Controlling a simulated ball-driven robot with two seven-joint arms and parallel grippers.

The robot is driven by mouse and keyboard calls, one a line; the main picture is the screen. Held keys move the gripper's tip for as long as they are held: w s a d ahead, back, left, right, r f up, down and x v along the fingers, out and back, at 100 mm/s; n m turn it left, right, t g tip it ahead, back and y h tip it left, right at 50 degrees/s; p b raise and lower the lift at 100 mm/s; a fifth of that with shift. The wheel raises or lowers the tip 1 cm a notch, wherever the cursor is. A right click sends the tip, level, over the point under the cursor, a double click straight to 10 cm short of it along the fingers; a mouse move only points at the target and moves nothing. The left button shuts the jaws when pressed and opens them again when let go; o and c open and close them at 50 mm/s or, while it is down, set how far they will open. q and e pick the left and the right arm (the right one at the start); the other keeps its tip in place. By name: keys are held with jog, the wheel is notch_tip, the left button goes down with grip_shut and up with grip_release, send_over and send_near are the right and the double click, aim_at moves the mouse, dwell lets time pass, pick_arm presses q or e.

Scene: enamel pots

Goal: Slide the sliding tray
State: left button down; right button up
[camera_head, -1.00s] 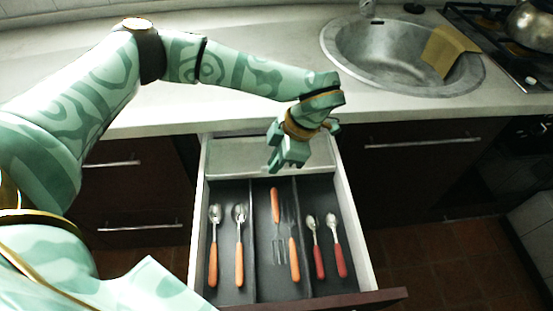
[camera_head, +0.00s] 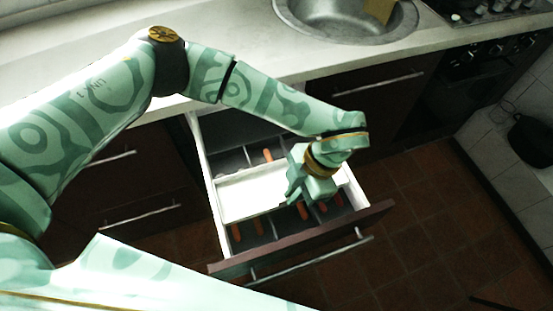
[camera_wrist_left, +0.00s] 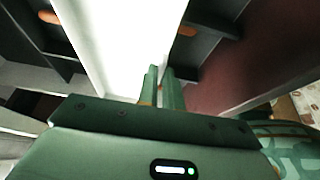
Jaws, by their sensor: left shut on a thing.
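The sliding tray (camera_head: 245,198) is a shallow pale tray lying across the open drawer, about midway between its back and front. My left gripper (camera_head: 293,196) is at the tray's front edge, right of its middle, and hides part of it. In the left wrist view the tray (camera_wrist_left: 110,38) is a bright white surface, and my left gripper's fingers (camera_wrist_left: 160,88) are shut on its edge. My right gripper is in neither view.
The drawer (camera_head: 215,268) has a dark red front with a metal handle (camera_head: 312,258). Orange-handled cutlery (camera_head: 258,226) lies in compartments in front of the tray, with another handle (camera_head: 268,155) behind it. The counter (camera_head: 240,45) and sink (camera_head: 345,20) are behind.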

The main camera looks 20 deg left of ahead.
pick_arm(q)
jog(key=s+d, duration=0.1)
jog(key=s+d+p, duration=0.1)
jog(key=s, duration=0.1)
jog(key=shift+s+d+r, duration=0.1)
jog(key=shift+s+d, duration=0.05)
jog(key=shift+d, duration=0.15)
jog(key=shift+s+d, duration=0.25)
jog(key=shift+s, duration=0.1)
jog(key=c, duration=1.6)
grip_release()
jog(key=shift+o, duration=0.2)
jog(key=p+v, duration=0.2)
jog(key=v, duration=1.4)
jog(key=shift+p, duration=0.35)
